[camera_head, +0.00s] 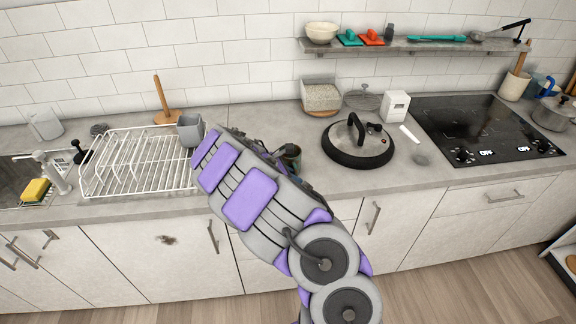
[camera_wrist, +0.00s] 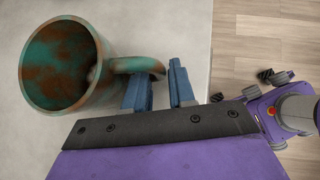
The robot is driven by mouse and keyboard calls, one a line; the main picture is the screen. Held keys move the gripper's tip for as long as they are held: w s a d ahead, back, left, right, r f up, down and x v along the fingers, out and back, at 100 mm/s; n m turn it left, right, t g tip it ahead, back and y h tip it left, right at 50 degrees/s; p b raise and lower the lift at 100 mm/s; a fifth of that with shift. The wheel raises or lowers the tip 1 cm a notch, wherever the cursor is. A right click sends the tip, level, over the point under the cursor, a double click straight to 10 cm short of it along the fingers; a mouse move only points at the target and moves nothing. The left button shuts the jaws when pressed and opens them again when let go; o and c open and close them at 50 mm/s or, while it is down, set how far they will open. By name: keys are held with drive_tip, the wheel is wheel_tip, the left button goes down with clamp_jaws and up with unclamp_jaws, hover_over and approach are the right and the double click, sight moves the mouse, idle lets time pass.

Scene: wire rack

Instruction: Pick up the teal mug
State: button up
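The teal mug (camera_wrist: 62,68) has rusty brown patches and fills the left of the wrist view, its open rim facing the camera. Its handle (camera_wrist: 138,65) reaches right toward my gripper (camera_wrist: 160,88). My gripper's two blue fingers are apart, with a gap between them. The left finger is close to the handle beside the mug's wall, and the handle's outer end lies near the gap. I cannot tell whether they touch. In the head view only a bit of the mug (camera_head: 292,153) shows past my arm, on the counter.
A black-rimmed pan lid (camera_head: 358,146) lies right of the mug. A white wire dish rack (camera_head: 140,165) with a grey mug (camera_head: 190,129) stands left. A wall shelf (camera_head: 400,47) and a black cooktop (camera_head: 485,130) are farther right. The counter's front edge runs close by my gripper.

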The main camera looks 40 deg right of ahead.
drive_tip(key=shift+d, duration=0.4)
drive_tip(key=shift+d+f, duration=0.15)
drive_tip(key=shift+d, duration=0.15)
drive_tip(key=c, duration=0.3)
drive_tip(key=shift+a, duration=0.15)
clamp_jaws()
drive_tip(key=shift+a+r, duration=0.2)
drive_tip(key=shift+a, duration=0.5)
drive_tip(key=shift+d, duration=0.65)
